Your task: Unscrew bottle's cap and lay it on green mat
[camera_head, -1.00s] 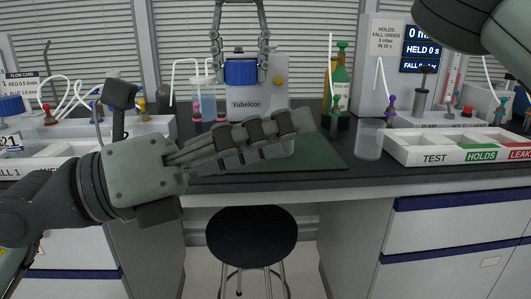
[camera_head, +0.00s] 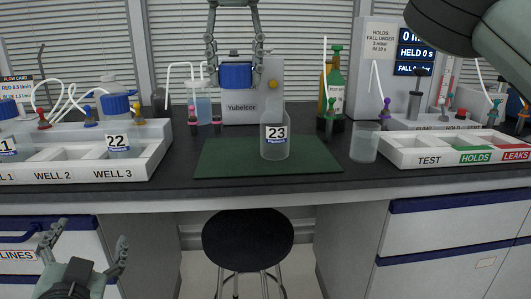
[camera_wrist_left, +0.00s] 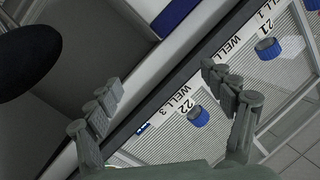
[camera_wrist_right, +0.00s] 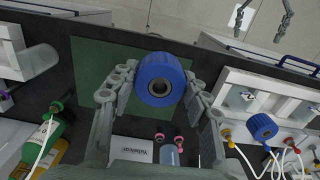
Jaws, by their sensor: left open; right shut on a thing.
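Bottle 23 (camera_head: 275,137) stands upright on the green mat (camera_head: 225,160), clear and with no cap on its top. My right gripper (camera_head: 235,66) is shut on a blue cap (camera_head: 236,76), held in the air above the bench, up and left of the bottle in the head view. My left gripper (camera_head: 84,246) is open and empty, low at the left in front of the bench. The left part of the mat is bare.
A rack (camera_head: 75,175) with capped bottles stands left of the mat. A clear beaker (camera_head: 364,142) and a sorting tray (camera_head: 398,152) stand to the right. Behind are a Yubelcor box (camera_head: 243,108), a wash bottle and a green bottle (camera_head: 337,85). A stool (camera_head: 248,236) stands below.

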